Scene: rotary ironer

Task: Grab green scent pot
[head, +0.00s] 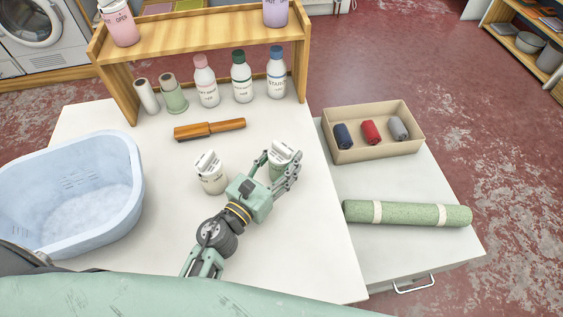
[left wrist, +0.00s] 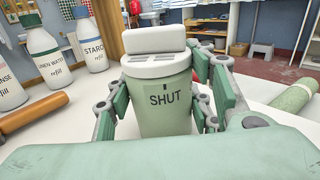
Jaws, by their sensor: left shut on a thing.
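The green scent pot (head: 280,159) stands upright on the white table, with a white slotted lid whose flap is raised. In the left wrist view the pot (left wrist: 165,105) shows the word "SHUT" on its green body. My left gripper (head: 283,170) has its fingers on both sides of the pot and is shut on it. A second pot (head: 210,173), whitish with a similar white lid, stands to the left of my gripper, apart from it. My right gripper is in neither view.
A pale blue tub (head: 125,215) stands at the left. At the right are a cardboard box (head: 375,152) of small rolls and a green roll (head: 407,214).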

